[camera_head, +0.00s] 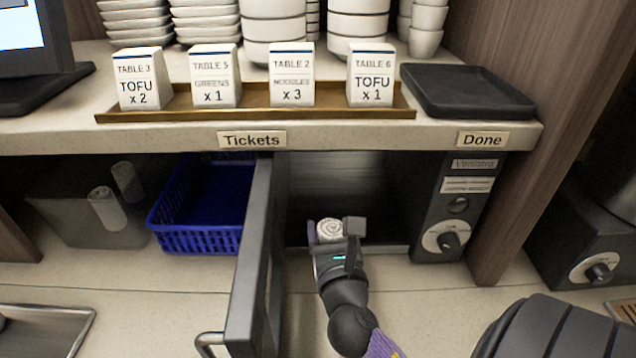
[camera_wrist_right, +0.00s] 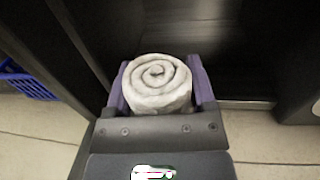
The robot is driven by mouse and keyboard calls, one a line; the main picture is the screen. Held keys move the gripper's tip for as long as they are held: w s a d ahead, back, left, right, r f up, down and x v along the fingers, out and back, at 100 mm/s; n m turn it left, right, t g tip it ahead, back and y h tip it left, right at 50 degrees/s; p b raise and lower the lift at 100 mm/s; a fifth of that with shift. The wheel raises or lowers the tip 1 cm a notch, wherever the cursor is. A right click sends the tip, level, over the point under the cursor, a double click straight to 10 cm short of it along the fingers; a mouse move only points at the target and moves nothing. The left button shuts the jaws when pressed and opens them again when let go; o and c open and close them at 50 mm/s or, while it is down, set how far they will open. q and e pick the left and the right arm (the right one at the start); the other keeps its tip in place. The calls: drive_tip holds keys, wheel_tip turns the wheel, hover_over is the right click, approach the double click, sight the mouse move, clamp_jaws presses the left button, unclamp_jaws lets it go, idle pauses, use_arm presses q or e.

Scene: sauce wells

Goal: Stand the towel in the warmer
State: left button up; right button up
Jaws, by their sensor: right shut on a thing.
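A rolled white towel (camera_head: 329,230) is between the fingers of my right gripper (camera_head: 335,232), which is shut on it. In the right wrist view the towel (camera_wrist_right: 157,84) shows its spiral end, with a purple-sided finger on each side of the right gripper (camera_wrist_right: 160,90). The gripper is at the open front of the dark warmer (camera_head: 400,250) under the counter. The warmer's door (camera_head: 253,270) is swung open to the left. The warmer's dark inside also shows in the wrist view (camera_wrist_right: 240,45). I cannot tell whether the towel touches the warmer floor. My left gripper is not in view.
A blue basket (camera_head: 200,241) stands left of the door. A grey bin (camera_head: 60,222) with rolled towels (camera_head: 107,208) is farther left. Ticket blocks stand on a brass tray (camera_head: 260,115) above, beside a black tray (camera_head: 468,92). Wood panel (camera_head: 540,140) is at the right.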

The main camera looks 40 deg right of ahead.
drive_tip(key=b+x, duration=0.2)
drive_tip(key=x, duration=1.3)
drive_tip(key=shift+d+b, duration=0.1)
drive_tip(key=shift+b, duration=0.25)
drive_tip(key=b+x, duration=0.1)
drive_tip(key=x, duration=0.2)
drive_tip(key=shift+w+d, duration=0.1)
drive_tip(key=shift+d, duration=0.1)
drive_tip(key=shift+f+b, duration=0.65)
drive_tip(key=shift+f, duration=0.2)
drive_tip(key=shift+a+r, duration=0.1)
drive_tip(key=shift+r, duration=0.1)
drive_tip(key=shift+f, duration=0.2)
drive_tip(key=o, duration=0.9)
drive_tip(key=shift+o, duration=1.4)
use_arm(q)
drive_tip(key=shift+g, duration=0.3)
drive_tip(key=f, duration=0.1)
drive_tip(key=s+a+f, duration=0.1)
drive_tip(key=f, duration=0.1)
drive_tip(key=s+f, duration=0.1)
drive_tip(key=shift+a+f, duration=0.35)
use_arm(e)
drive_tip(key=shift+r, duration=0.15)
